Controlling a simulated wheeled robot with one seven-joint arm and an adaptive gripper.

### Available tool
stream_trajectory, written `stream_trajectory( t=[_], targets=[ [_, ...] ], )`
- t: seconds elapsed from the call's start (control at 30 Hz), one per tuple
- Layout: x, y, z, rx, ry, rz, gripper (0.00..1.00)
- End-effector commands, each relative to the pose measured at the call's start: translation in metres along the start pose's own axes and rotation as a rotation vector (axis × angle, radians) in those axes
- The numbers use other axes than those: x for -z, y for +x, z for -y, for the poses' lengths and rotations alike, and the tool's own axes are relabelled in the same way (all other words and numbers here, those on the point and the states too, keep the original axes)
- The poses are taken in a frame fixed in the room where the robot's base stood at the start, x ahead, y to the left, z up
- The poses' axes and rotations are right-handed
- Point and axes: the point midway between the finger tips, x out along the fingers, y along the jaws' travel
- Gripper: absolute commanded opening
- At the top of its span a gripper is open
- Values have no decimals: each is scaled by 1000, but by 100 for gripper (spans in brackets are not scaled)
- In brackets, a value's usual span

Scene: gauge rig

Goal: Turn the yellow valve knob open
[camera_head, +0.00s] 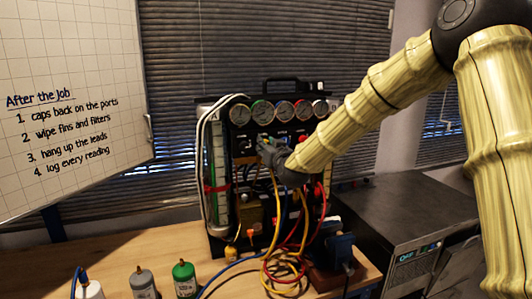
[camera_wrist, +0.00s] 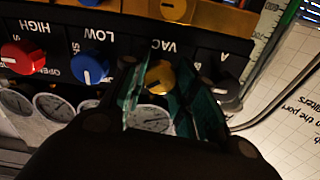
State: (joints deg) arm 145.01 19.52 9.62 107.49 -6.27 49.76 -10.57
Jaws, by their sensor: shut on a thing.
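The yellow valve knob (camera_wrist: 160,77) shows in the wrist view, beside the upside-down label VAC. It has a dark pointer mark on its face. My gripper (camera_wrist: 163,82) has its two teal fingers on either side of the knob and is shut on it. In the head view my gripper (camera_head: 268,150) reaches the upper panel of the gauge rig (camera_head: 243,147), below the row of gauges. There the gripper and wrist hide the knob.
A blue knob (camera_wrist: 89,69) and a red knob (camera_wrist: 22,57) sit left of the yellow one in the wrist view; a black knob (camera_wrist: 228,90) sits close right. Yellow, red and blue hoses (camera_head: 277,235) hang below. Bottles (camera_head: 184,279) stand on the bench (camera_head: 120,250).

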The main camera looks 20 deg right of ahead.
Motion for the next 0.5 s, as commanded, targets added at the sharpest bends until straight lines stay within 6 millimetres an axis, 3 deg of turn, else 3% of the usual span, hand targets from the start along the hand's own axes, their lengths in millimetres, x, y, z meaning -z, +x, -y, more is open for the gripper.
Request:
stream_trajectory(
  t=[0.5],
  targets=[
    [-5, 0, 0, 0, -493, 1, 5]
  ],
)
